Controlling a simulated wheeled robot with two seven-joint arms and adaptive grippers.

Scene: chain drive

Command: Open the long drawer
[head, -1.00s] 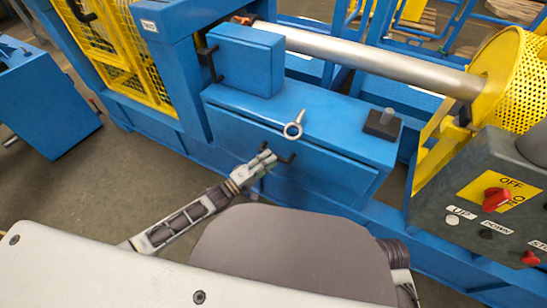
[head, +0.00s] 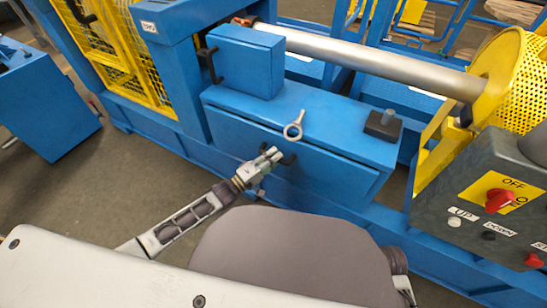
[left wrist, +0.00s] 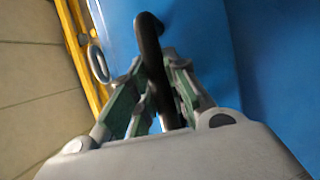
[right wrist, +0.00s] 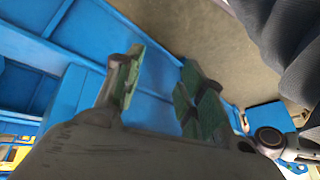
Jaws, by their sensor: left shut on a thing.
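The long drawer (head: 325,172) is the wide blue front low on the blue machine, with a black bar handle (head: 289,158). I see no clear gap around its front, so it looks closed or nearly so. My left gripper (head: 270,157) reaches it from the lower left and is shut on the handle. In the left wrist view the handle (left wrist: 150,45) runs between the fingers of the left gripper (left wrist: 160,70). My right gripper (right wrist: 163,65) shows only in the right wrist view, with its fingers apart and nothing between them.
A smaller blue box (head: 244,62) with a black handle sits above the drawer. A control panel (head: 490,195) stands at the right. Grey floor lies open at the left.

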